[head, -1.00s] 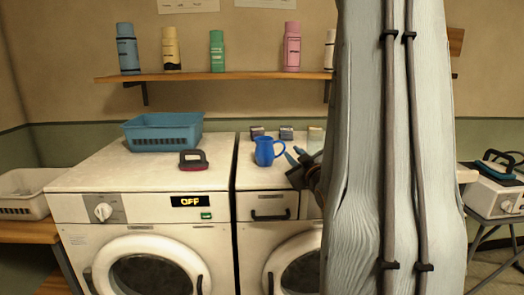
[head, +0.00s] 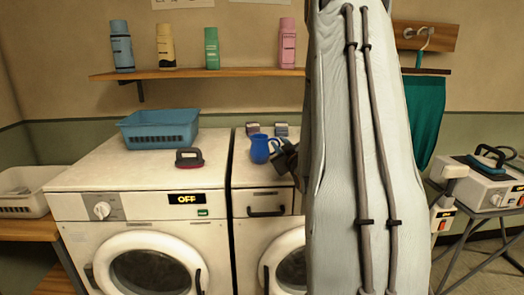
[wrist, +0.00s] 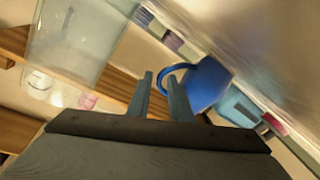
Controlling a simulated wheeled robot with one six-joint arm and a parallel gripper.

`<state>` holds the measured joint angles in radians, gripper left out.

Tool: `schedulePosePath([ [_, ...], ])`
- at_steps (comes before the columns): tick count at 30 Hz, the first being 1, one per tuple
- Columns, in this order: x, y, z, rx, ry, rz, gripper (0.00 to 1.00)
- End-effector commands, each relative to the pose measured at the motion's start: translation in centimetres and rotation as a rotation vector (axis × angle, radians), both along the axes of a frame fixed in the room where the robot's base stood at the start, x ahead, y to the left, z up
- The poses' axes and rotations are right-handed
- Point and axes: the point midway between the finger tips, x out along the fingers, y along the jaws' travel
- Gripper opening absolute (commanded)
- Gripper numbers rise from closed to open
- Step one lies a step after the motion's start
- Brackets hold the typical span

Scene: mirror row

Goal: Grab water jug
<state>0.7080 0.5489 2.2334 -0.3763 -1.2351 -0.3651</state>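The blue water jug (head: 260,150) stands upright on top of the right washing machine, its handle on the right side. My gripper (head: 279,152) is just right of the jug, at the handle, and partly hidden by my arm. In the wrist view my gripper (wrist: 158,78) is open, with a gap between its two fingers. The jug (wrist: 210,84) is right of the fingers there, and the edge of its handle shows between the fingertips. I cannot tell whether they touch it.
A blue basket (head: 160,130) and a dark brush-like tool (head: 189,158) sit on the left washer (head: 110,176). Small boxes (head: 254,129) stand behind the jug. A shelf (head: 190,72) with several bottles runs above. At right, a table holds an iron (head: 486,160).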

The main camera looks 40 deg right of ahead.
Motion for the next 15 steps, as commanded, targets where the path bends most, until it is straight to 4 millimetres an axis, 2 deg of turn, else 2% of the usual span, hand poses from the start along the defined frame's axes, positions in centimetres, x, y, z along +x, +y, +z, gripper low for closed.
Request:
schedulePosePath([
  [2, 0.01, 0.03, -0.02, 0.000, 0.000, 0.000, 0.16],
  [5, 0.01, 0.05, -0.01, 0.000, 0.000, 0.001, 0.00],
  [15, 0.02, 0.04, 0.10, -0.001, -0.002, 0.001, 0.00],
])
